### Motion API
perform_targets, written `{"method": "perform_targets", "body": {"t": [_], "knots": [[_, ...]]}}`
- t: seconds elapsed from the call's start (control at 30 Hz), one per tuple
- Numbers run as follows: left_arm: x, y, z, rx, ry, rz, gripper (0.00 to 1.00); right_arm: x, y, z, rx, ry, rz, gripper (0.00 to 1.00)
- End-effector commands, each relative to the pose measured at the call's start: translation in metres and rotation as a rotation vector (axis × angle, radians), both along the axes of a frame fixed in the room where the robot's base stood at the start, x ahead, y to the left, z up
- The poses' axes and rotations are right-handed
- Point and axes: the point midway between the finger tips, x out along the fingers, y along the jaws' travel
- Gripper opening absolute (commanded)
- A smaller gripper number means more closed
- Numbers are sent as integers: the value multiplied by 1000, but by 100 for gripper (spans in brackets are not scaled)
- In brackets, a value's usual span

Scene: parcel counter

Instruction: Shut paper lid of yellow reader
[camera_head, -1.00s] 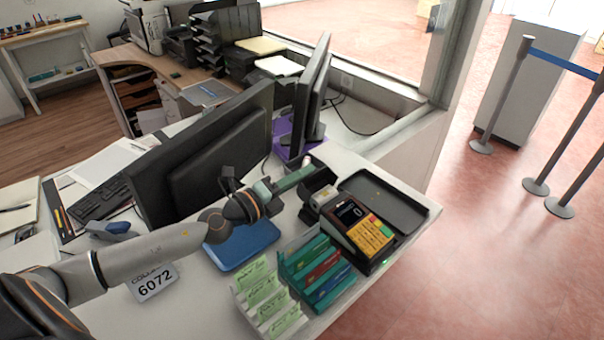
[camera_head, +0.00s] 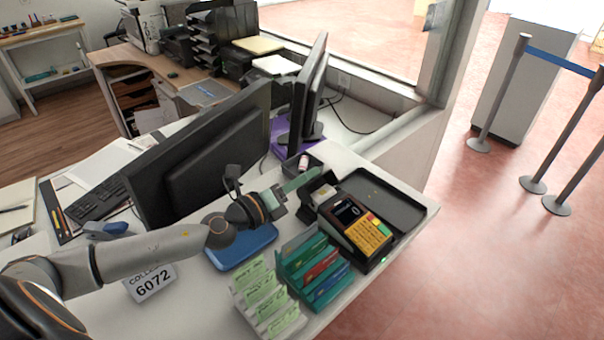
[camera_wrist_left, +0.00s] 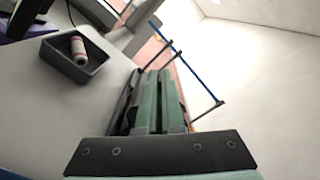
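The yellow reader (camera_head: 368,236), dark-bodied with yellow keys and a small screen, sits near the counter's right edge. Its far-left end shows a pale patch (camera_head: 323,193) that looks like exposed paper. The paper lid seems raised there, partly behind my gripper; its exact angle is unclear. My left gripper (camera_head: 303,180) has green fingers and hovers just left of and above that end. In the left wrist view its fingers (camera_wrist_left: 159,100) lie close together with nothing visible between them. I cannot tell whether they touch the lid. My right gripper is out of view.
A dark open tray (camera_head: 385,198) lies right of the reader. A small bin holds a pinkish roll (camera_head: 304,162) behind the gripper. Card holders (camera_head: 314,268) stand in front, a blue pad (camera_head: 240,248) lies left, and a monitor (camera_head: 205,150) stands behind the arm.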

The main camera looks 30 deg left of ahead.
Motion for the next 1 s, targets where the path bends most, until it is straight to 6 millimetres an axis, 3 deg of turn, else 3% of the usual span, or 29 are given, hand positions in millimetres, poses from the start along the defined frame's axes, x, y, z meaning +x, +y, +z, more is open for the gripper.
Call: {"method": "perform_targets", "body": {"t": [0.6, 1.0], "knots": [[-11, -31, -8, 541, -189, -1, 0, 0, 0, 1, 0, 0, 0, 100], [-14, -41, -16, 775, -270, -1, 0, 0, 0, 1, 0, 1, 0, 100]]}}
